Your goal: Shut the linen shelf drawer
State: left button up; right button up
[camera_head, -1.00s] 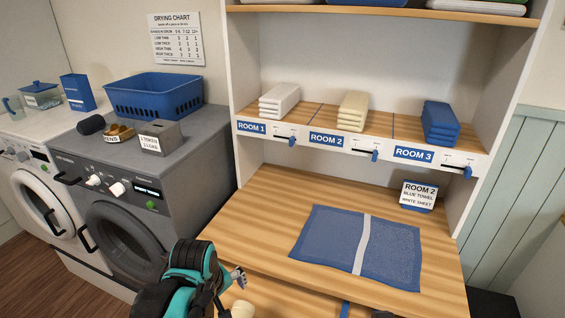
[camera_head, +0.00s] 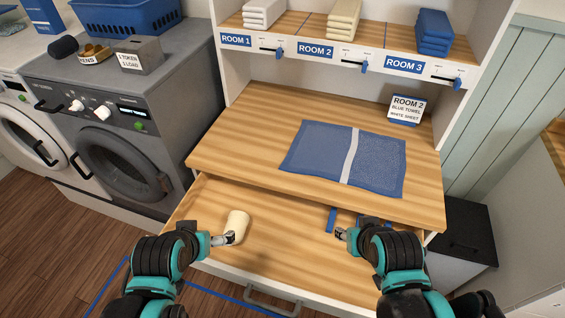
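The linen shelf drawer (camera_head: 280,235) is pulled out below the wooden worktop, with its front handle (camera_head: 272,301) at the bottom of the view. A cream rolled item (camera_head: 237,226) lies in the drawer on the left, and blue pieces (camera_head: 332,220) lie partly under the worktop. My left gripper (camera_head: 226,238) is beside the cream item, seeming to touch or nearly touch it; whether its fingers are open is unclear. My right gripper (camera_head: 341,234) is over the drawer near the blue pieces. Its fingers are small and partly hidden by the wrist.
A blue cloth with a white stripe (camera_head: 350,155) lies on the worktop (camera_head: 240,130). A Room 2 card (camera_head: 407,109) stands behind it. Washing machines (camera_head: 120,130) stand to the left. A dark-topped box (camera_head: 462,235) is to the right.

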aim_at(285, 252)
jog(key=k+z, duration=0.15)
jog(key=k, duration=0.3)
jog(key=j+u, duration=0.1)
jog(key=u, duration=0.3)
jog(key=i+u, duration=0.1)
jog(key=u, duration=0.25)
jog(key=j+u, duration=0.1)
jog(key=u, duration=0.3)
